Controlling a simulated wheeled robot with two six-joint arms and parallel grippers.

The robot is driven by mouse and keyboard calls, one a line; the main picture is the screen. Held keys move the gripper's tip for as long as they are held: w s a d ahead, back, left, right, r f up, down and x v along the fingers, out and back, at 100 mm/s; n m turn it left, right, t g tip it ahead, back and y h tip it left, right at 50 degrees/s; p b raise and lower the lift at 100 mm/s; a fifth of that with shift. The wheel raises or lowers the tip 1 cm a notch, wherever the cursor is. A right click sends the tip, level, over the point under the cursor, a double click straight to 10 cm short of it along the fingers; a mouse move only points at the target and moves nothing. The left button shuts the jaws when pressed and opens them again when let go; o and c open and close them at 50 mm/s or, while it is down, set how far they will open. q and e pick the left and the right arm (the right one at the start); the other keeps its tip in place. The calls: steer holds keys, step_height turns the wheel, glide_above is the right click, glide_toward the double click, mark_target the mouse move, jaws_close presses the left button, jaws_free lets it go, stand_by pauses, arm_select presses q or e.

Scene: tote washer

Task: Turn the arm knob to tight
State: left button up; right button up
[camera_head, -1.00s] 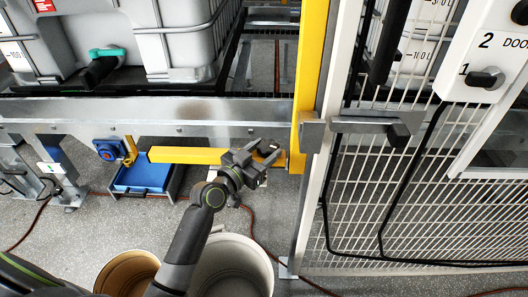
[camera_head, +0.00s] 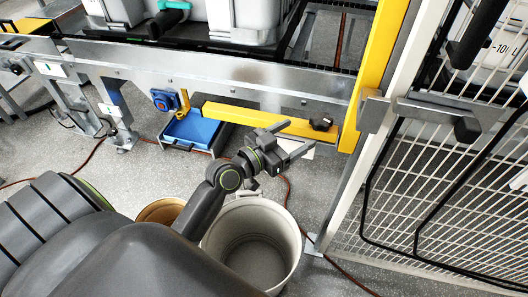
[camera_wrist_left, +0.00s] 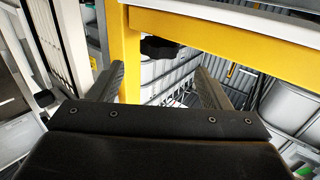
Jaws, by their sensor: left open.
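The arm knob (camera_head: 321,122) is a small black lobed knob near the right end of the yellow horizontal arm (camera_head: 240,115). My left gripper (camera_head: 297,138) is open and empty, just below and left of the knob in the head view. In the left wrist view the knob (camera_wrist_left: 158,47) shows ahead, between the two fingers of the left gripper (camera_wrist_left: 158,78) and beyond their tips, under the yellow beam (camera_wrist_left: 215,32). The fingers are apart from it. No tight mark can be read. My right gripper is not in view.
A yellow post (camera_head: 378,65) and a white mesh door (camera_head: 430,190) with a latch (camera_head: 430,112) stand right of the knob. A white bucket (camera_head: 293,228) is below my left wrist. A blue tray (camera_head: 190,130) sits left. A steel rail (camera_head: 215,70) runs behind.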

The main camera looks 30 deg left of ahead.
arm_select(q)
steer(key=b+v, duration=0.1)
steer(key=v, duration=0.8)
steer(key=shift+s, duration=0.2)
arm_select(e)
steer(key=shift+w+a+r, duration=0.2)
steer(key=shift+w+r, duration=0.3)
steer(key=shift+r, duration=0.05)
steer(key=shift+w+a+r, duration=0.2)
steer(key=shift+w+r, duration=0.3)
